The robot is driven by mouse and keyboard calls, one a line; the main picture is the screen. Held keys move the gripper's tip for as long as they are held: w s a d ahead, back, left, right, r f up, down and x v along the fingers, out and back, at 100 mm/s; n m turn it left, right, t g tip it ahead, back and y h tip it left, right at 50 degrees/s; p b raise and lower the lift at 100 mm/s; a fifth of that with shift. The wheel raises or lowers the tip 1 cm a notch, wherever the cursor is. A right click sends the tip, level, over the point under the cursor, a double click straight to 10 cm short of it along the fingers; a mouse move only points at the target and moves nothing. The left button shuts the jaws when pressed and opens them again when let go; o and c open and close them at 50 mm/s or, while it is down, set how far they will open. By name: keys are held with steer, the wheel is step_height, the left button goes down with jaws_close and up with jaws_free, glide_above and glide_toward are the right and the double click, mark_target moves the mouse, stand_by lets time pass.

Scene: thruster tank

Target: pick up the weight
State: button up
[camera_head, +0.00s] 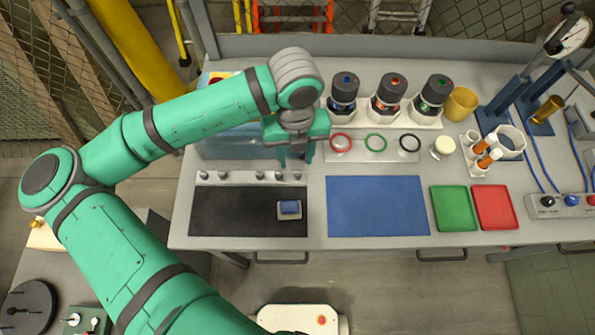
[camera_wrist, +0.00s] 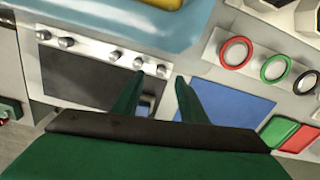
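Several small grey metal pieces that look like weights stand in a row on a pale strip (camera_head: 241,177) behind the black mat. They also show at upper left in the wrist view, one of them (camera_wrist: 114,57) to the left of my fingers. I cannot tell which piece the task means. My gripper (camera_head: 296,157) points down above the bench, just behind the row's right end. In the wrist view its two fingers (camera_wrist: 160,80) are apart with nothing between them. A small blue-topped grey block (camera_head: 289,209) sits on the black mat, partly hidden by a finger in the wrist view.
The black mat (camera_head: 235,212) and empty blue mat (camera_head: 377,206) lie in front. Red, green and black rings on a plate (camera_head: 358,156) lie to the right. Dark-capped bottles (camera_head: 390,90) stand behind them. Green (camera_head: 453,208) and red (camera_head: 494,207) trays are farther right.

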mark_target(297, 172)
steer(key=shift+s+d+f, duration=0.1)
steer(key=shift+f, duration=1.45)
steer(key=shift+s+d+f, duration=0.1)
steer(key=shift+f, duration=1.45)
jaws_close()
